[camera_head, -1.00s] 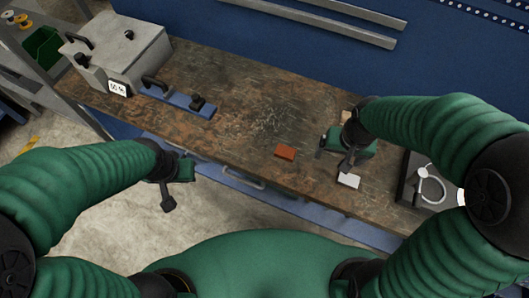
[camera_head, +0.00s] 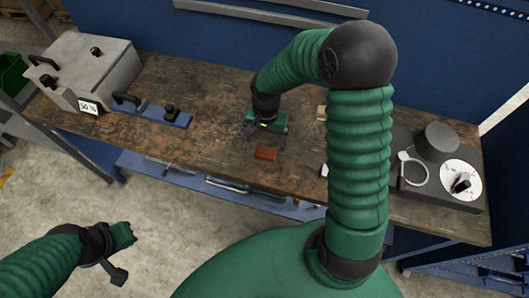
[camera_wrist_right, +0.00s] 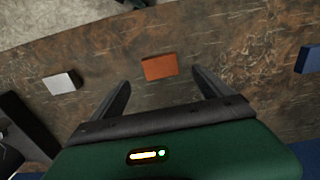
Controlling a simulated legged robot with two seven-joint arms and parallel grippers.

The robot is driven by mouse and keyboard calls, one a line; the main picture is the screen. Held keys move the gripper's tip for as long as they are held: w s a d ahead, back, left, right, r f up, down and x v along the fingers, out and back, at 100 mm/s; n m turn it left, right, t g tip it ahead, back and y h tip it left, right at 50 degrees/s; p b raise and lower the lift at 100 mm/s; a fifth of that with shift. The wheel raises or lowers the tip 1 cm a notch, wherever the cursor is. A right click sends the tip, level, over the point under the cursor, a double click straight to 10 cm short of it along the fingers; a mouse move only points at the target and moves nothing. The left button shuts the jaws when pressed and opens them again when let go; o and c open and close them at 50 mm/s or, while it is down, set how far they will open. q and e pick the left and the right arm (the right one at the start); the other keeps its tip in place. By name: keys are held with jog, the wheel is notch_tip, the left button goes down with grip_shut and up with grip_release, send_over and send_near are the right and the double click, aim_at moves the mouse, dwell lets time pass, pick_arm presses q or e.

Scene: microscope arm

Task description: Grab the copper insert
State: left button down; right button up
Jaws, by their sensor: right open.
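The copper insert is an orange-brown block (camera_head: 266,153) lying flat on the worn wooden bench near its front edge. It also shows in the right wrist view (camera_wrist_right: 159,68), just beyond and between my fingertips. My right gripper (camera_head: 265,137) is above the bench, just behind the block in the head view. In the wrist view its two fingers (camera_wrist_right: 162,88) are spread wide with nothing between them. My left gripper (camera_head: 124,258) is off the front of the bench over the floor, at lower left.
A white block (camera_wrist_right: 60,83) lies beside the copper one, and a tan block (camera_head: 321,113) is behind. A grey device with a dial (camera_head: 460,184) stands at right. A grey box (camera_head: 85,68) and a blue bar with knobs (camera_head: 150,108) are at left.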

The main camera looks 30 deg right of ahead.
aim_at(266, 151)
notch_tip(266, 151, down, 7)
jog(key=shift+f, duration=0.2)
jog(key=shift+w+f, duration=0.2)
jog(key=shift+s+d, duration=0.1)
jog(key=shift+d, duration=0.05)
jog(key=c, duration=0.5)
jog(key=shift+r, duration=0.1)
grip_shut()
